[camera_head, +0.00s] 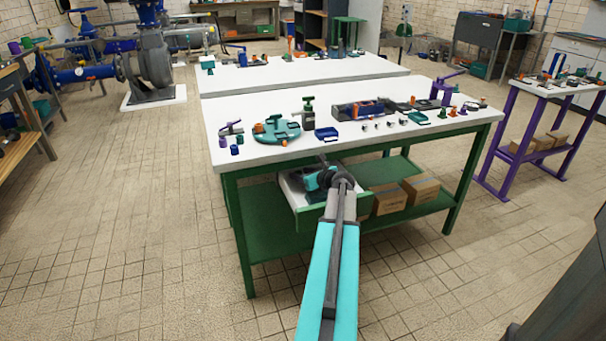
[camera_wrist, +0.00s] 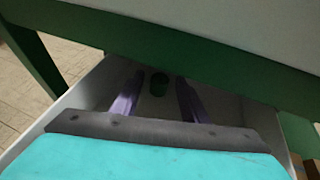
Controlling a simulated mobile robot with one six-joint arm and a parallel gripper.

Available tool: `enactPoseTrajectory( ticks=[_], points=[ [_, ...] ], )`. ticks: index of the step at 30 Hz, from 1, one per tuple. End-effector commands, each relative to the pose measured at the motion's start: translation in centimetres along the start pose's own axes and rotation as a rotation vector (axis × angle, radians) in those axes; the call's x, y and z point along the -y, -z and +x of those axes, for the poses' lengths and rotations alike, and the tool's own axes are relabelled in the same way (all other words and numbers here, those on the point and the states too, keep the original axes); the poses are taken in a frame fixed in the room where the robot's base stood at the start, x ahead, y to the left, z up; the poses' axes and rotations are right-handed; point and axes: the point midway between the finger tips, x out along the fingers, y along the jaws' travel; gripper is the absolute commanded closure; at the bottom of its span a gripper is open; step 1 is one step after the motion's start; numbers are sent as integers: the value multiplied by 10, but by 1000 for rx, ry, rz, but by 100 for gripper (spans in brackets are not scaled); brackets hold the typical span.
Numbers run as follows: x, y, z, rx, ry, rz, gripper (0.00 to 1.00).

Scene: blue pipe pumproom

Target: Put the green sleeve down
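The green sleeve (camera_wrist: 158,84) is a small dark green cylinder in the wrist view. It appears to be inside the open drawer (camera_wrist: 85,92), under the table edge. My gripper (camera_wrist: 160,80) has its two purple fingers spread, one on each side of the sleeve, with visible gaps between them and it. Whether the sleeve touches the drawer floor is hard to tell in the shadow. In the head view my gripper (camera_head: 319,180) reaches into the pulled-out drawer (camera_head: 322,212) below the tabletop; the sleeve cannot be made out there.
The green-framed table (camera_head: 300,155) overhangs the drawer closely, and its edge crosses above my fingers. Cardboard boxes (camera_head: 388,199) stand on the lower shelf right of the drawer. The tabletop holds a round teal fixture (camera_head: 276,130), a blue tray (camera_head: 326,134) and several small parts.

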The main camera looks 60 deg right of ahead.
Motion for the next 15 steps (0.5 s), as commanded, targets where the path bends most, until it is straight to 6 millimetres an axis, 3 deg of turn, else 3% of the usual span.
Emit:
enactPoseTrajectory(
  ticks=[10, 15],
  points=[
    [0, -3, -1, 0, 0, -1, 59],
    [-1, -3, -12, 0, 1, 0, 59]
  ],
)
